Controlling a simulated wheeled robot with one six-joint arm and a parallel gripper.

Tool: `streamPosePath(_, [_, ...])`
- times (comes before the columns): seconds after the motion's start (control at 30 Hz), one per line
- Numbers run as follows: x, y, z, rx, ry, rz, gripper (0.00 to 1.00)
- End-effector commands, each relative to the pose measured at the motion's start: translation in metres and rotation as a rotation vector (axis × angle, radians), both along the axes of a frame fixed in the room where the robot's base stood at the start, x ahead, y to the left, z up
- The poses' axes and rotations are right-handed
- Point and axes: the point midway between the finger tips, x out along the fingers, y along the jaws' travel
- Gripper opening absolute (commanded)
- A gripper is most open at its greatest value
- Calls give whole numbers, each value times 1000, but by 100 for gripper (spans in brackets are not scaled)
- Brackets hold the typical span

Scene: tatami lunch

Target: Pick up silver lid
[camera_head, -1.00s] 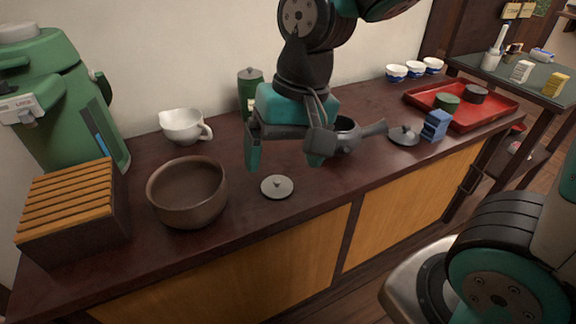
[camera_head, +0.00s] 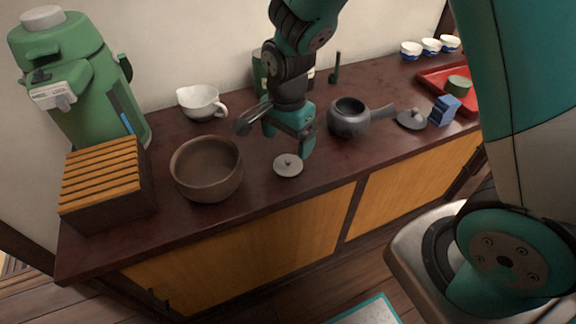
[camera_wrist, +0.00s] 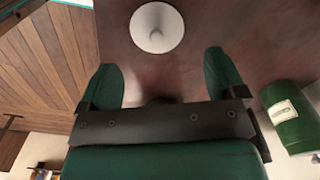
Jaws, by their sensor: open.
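The silver lid (camera_head: 288,168) is a small pale grey disc with a knob, lying flat on the dark counter (camera_head: 330,180). In the wrist view the lid (camera_wrist: 157,27) is at the top, just beyond and between my fingertips, with a gap to them. My gripper (camera_head: 288,140) is open and empty, above and slightly behind the lid in the head view. In the wrist view both fingers of my gripper (camera_wrist: 160,62) are spread wide. A second, darker grey lid (camera_head: 411,120) lies farther right, beside the grey side-handled pot (camera_head: 350,119).
A brown bowl (camera_head: 206,170) stands left of the lid, with a slatted wooden box (camera_head: 105,180) and green dispenser (camera_head: 75,90) beyond. A white spouted cup (camera_head: 200,102) is behind. A blue block (camera_head: 444,109) and red tray (camera_head: 436,78) are right. The counter's front edge is near the lid.

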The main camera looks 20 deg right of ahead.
Motion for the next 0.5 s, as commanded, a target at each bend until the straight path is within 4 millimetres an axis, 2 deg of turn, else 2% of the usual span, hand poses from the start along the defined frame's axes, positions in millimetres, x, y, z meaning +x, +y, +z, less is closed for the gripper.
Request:
streamPosePath(0.17, [-1, 0, -13, 0, 1, 1, 89])
streamPosePath(0.5, [-4, -1, -58, 0, 1, 1, 89])
